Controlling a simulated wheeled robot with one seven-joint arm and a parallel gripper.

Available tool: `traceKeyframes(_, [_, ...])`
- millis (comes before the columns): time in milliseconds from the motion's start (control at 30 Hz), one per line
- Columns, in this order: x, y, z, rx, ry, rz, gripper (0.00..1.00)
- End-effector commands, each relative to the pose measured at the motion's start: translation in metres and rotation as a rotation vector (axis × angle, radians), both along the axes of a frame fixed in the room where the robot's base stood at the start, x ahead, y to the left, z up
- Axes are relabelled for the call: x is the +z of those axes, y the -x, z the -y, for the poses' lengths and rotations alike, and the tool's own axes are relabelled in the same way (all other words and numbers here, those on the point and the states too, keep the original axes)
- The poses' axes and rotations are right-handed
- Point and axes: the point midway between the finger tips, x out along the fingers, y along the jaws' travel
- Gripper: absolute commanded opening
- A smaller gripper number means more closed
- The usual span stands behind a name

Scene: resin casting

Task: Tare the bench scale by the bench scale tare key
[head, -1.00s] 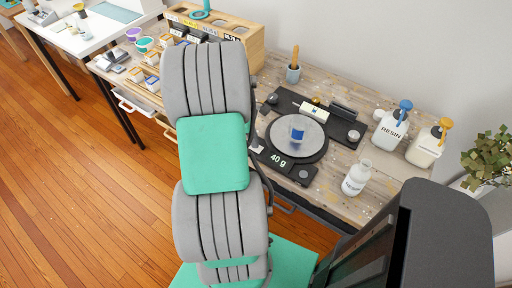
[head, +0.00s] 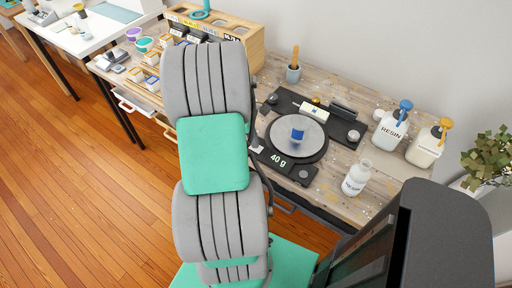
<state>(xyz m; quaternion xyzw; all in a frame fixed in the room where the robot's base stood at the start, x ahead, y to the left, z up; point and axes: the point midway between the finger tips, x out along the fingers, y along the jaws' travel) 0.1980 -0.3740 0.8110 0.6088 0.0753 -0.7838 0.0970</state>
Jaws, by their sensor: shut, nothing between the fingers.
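The bench scale (head: 318,156) is a dark unit with a round plate on the bench, right of my arm. Its front display (head: 278,159) reads 40 g. A small blue cup (head: 298,135) stands on the plate. A round dark knob or key (head: 303,174) shows at the right end of the front panel; I cannot read any label on it. The panel's left end is close to my arm's edge and partly hidden. My grey and green arm covers the middle of the view, and my gripper's fingers are hidden behind it.
A dark rail with a level and small parts (head: 314,111) lies behind the plate. A resin jug (head: 391,128) and another pump jug (head: 425,147) stand farther right. A wooden rack (head: 250,48) is behind my arm.

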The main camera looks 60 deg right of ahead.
Motion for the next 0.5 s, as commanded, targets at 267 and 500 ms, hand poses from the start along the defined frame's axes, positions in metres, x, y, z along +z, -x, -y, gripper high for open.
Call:
traceKeyframes(267, [-0.0007,0.0000,0.0000,0.000,0.000,0.000,0.00])
traceKeyframes(500, [-0.0056,0.0001,-0.0001,0.000,0.000,0.000,0.00])
